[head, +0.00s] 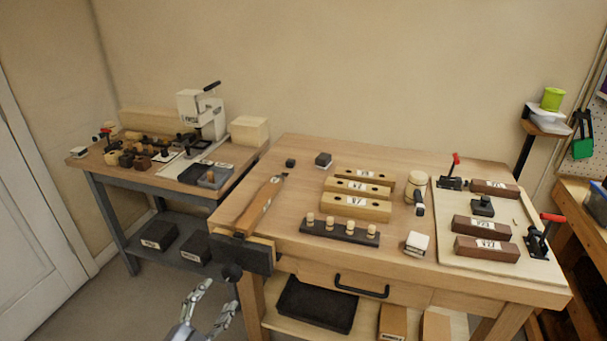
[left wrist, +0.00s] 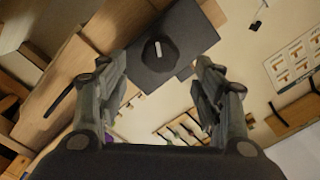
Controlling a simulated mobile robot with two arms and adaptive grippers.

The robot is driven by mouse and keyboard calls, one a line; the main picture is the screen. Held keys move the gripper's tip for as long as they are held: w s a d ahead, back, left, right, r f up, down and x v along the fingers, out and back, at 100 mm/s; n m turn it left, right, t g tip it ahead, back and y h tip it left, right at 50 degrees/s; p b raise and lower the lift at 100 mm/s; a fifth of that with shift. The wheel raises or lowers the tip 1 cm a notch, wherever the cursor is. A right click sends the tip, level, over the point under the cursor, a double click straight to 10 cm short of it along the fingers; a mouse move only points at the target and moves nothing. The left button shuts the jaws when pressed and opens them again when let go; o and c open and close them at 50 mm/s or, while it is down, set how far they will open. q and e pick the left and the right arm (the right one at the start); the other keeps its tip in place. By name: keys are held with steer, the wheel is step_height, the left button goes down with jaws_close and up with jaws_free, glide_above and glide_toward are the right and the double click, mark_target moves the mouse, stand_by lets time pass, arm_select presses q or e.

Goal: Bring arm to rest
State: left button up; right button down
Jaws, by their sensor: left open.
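My left gripper (head: 208,305) is at the bottom of the head view, low in front of the bench's left front corner. Its two fingers are apart and nothing is between them. In the left wrist view the same gripper (left wrist: 160,95) shows open, with the dark vise (left wrist: 160,45) beyond its fingers. In the head view the vise (head: 242,254) is on the bench's front left edge, above and to the right of the gripper, and the two look apart. My right gripper is in neither view.
The wooden workbench (head: 290,230) carries wooden blocks (head: 357,207), a mallet (head: 416,187) and a board with clamps (head: 450,255). A drawer with a black handle (head: 347,286) faces front. A side table (head: 85,165) with a white press (head: 203,112) stands left. Floor (head: 90,305) left of the gripper is clear.

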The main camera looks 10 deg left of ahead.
arm_select(q)
steer(key=s+d+f+n+g+y, duration=0.1)
steer(key=s+f+n+g, duration=0.3)
steer(key=f, duration=0.7)
steer(key=s+d+f+g, duration=0.1)
steer(key=s+f+g, duration=0.1)
steer(key=s+f, duration=0.6)
steer(key=s+d+f+n+g+y, duration=0.1)
steer(key=s+d+f+n+g, duration=0.2)
steer(key=f, duration=1)
steer(key=s+d+f+g, duration=0.2)
steer(key=s+f+g, duration=0.2)
steer(key=s, duration=0.9)
steer(key=s+d+f+g, duration=0.2)
steer(key=s+f+g, duration=0.2)
steer(key=s+f, duration=0.5)
steer(key=s, duration=0.5)
steer(key=shift+s+n+h+p, duration=0.15)
steer(key=shift+n+h+p, duration=0.15)
steer(key=shift+h+p, duration=0.1)
